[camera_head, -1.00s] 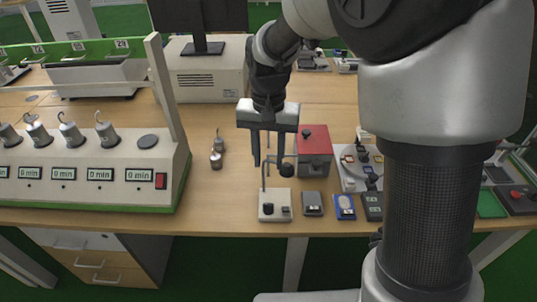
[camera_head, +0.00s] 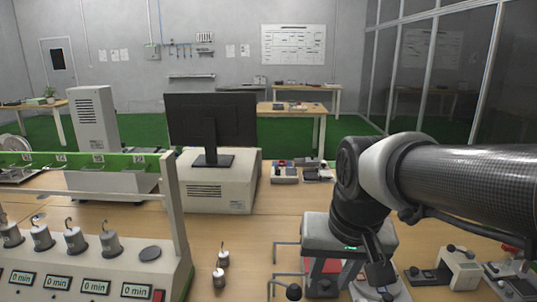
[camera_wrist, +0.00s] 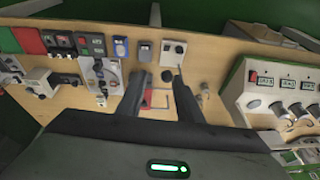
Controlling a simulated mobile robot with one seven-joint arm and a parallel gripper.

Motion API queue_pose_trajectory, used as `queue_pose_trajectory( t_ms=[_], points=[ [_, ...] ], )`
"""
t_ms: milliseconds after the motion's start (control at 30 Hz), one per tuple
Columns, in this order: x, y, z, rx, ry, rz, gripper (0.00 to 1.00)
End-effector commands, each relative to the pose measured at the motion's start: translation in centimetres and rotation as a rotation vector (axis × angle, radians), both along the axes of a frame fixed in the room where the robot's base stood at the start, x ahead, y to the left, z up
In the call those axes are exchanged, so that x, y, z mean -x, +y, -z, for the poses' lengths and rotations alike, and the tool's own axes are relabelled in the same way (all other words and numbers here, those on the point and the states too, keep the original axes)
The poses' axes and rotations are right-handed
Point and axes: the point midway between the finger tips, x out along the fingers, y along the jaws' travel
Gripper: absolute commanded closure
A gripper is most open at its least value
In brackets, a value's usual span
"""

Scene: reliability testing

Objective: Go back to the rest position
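My gripper is over the right part of the wooden bench (camera_head: 255,235) in the head view, with its dark and light-grey body low in the picture. In the wrist view its two dark fingers stand apart with a gap between them (camera_wrist: 159,88), so my gripper is open. No object is held between the fingers. The red-topped box (camera_wrist: 147,97) shows beyond and partly behind the left finger. In the head view this box is largely hidden by my gripper.
The timer station (camera_head: 85,275) with hanging weights stands at the left. Two small weights (camera_head: 221,268) stand on the bench beside it. A monitor (camera_head: 210,120) on a computer case (camera_head: 215,190) is behind. Small devices (camera_head: 458,267) lie at the right.

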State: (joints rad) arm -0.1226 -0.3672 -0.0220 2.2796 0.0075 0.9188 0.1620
Motion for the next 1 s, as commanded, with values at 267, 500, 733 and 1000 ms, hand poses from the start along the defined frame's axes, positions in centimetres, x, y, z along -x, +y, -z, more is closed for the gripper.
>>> queue_pose_trajectory(
  t_ms=[267, 500, 733, 1000],
  points=[
    [5.1, -2.6, -1.4, 0.042, -0.135, -0.034, 0.67],
    [7.1, -3.5, -4.2, 0.071, -0.187, -0.050, 0.67],
    [7.1, -3.4, -9.3, 0.069, -0.186, -0.049, 0.67],
    [7.1, -3.4, -14.3, 0.069, -0.185, -0.049, 0.67]
  ],
)
